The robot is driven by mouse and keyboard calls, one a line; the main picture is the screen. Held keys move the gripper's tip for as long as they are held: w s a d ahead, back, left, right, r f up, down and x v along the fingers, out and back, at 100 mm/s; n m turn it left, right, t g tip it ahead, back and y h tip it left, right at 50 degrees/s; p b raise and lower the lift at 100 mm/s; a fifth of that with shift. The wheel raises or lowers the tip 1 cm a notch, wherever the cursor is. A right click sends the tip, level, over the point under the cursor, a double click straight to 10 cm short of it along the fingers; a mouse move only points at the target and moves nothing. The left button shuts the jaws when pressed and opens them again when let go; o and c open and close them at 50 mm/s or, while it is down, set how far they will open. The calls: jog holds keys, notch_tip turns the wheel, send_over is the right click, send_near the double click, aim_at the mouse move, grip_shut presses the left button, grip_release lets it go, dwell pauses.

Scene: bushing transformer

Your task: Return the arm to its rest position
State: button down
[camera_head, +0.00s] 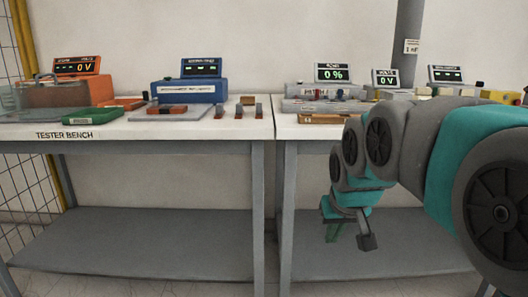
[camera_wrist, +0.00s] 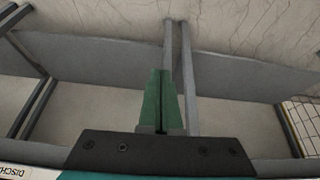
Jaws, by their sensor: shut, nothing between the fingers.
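My gripper (camera_head: 335,232) hangs at the end of my grey and teal arm, in the right half of the head view. Bench legs and lower shelves lie beyond the fingers. The far part of the right bench is partly hidden by my arm.
The left bench (camera_head: 180,132), labelled "TESTER BENCH", carries an orange tester (camera_head: 65,95), a blue tester (camera_head: 190,92) and a green block (camera_head: 93,116). The right bench (camera_head: 300,131) holds more display units (camera_head: 332,73). Both lower shelves (camera_head: 140,240) look bare. A grey post (camera_head: 408,25) stands behind.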

jog(key=s+f+g, duration=0.2)
jog(key=s+f, duration=0.3)
jog(key=s, duration=0.4)
jog(key=s+f+g, duration=0.2)
jog(key=s+f, duration=0.3)
jog(key=s, duration=0.5)
jog(key=s+f+g, duration=0.3)
jog(key=s+f, duration=0.2)
jog(key=s, duration=0.4)
jog(key=shift+s+d, duration=0.2)
jog(key=shift+d, duration=0.15)
jog(key=shift+w, duration=0.1)
